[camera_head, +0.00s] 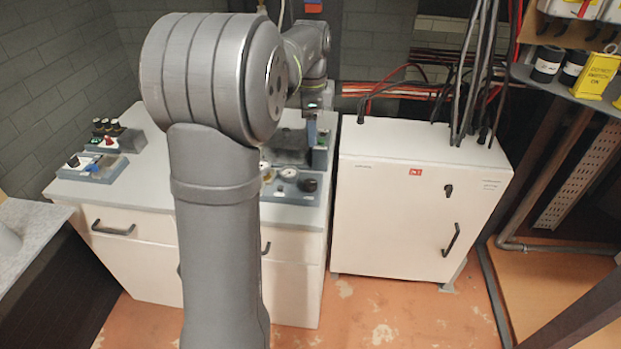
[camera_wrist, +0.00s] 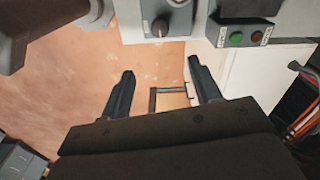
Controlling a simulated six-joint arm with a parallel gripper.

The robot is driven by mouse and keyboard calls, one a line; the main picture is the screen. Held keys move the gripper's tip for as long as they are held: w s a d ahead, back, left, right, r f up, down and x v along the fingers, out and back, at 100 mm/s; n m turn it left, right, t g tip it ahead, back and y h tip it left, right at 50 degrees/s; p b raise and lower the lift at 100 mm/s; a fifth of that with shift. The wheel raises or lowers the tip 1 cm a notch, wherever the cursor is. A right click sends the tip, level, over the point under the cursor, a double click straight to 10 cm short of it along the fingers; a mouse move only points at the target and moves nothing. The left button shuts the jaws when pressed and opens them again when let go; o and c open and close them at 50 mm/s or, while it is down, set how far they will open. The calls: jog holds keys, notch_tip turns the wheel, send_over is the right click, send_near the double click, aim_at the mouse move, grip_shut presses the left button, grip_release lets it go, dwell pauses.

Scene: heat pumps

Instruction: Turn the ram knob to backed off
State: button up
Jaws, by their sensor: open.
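A dark round knob (camera_wrist: 160,27) with a pale pointer line sits on a grey panel (camera_wrist: 150,8) at the top of the wrist view. In the head view a black knob (camera_head: 309,185) sits on the right part of the grey panel on the white cabinet. Its label is too small to read, so I cannot confirm its setting. My gripper (camera_wrist: 161,66) is open, with nothing between its fingers. In the wrist picture the knob lies above the fingertips, apart from them. In the head view my arm covers part of the bench.
A white electrical cabinet (camera_head: 400,200) with cables stands right. Other small control boxes (camera_head: 92,168) sit at the bench's left.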

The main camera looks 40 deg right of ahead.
aim_at(311, 182)
notch_tip(311, 182, down, 17)
jog(key=shift+r, duration=0.1)
dwell(0.3)
jog(key=c, duration=1)
